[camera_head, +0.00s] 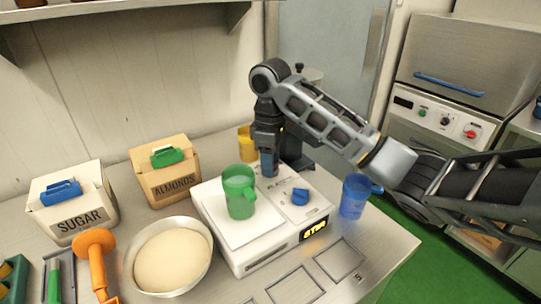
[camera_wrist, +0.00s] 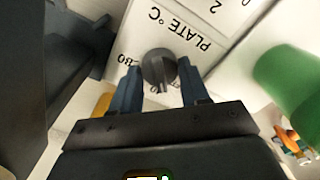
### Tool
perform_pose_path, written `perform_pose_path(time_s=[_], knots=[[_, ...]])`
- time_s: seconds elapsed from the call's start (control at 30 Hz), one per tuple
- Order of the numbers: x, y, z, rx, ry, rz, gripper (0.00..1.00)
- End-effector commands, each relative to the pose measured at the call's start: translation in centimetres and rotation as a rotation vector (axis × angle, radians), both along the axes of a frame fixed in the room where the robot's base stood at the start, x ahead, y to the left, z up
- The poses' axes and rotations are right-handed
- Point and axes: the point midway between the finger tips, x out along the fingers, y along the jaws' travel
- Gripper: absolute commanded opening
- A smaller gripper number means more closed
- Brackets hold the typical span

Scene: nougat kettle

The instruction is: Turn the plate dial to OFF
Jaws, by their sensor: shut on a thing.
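The plate dial (camera_wrist: 158,66) is a dark round knob with a raised grip bar, under the upside-down "PLATE °C" print in the wrist view. My gripper (camera_wrist: 159,76) reaches down from above, with one blue-grey finger on each side of the dial, shut on it. In the head view my gripper (camera_head: 269,168) is at the back part of the white hotplate unit (camera_head: 245,262) and hides the dial. Scale marks are partly covered; I cannot read OFF or the dial's setting.
A green mug (camera_head: 238,190) stands on the unit's plate, close left of my gripper. A blue knob (camera_head: 300,197) is in front of it. A yellow cup (camera_head: 246,146) stands behind and a blue mug (camera_head: 354,196) to the right. A dough bowl (camera_head: 130,256) is at left.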

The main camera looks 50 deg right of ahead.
Motion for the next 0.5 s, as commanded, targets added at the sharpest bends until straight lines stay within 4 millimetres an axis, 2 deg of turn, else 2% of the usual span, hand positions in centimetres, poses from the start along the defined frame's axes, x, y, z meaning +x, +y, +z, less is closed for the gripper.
perform_pose_path(time_s=[0.2, 0.5], knots=[[0.03, 0.0, 0.16, 0.001, -0.002, 0.191, 0.15], [0.03, 0.03, 0.08, 0.001, -0.002, 0.387, 0.15]])
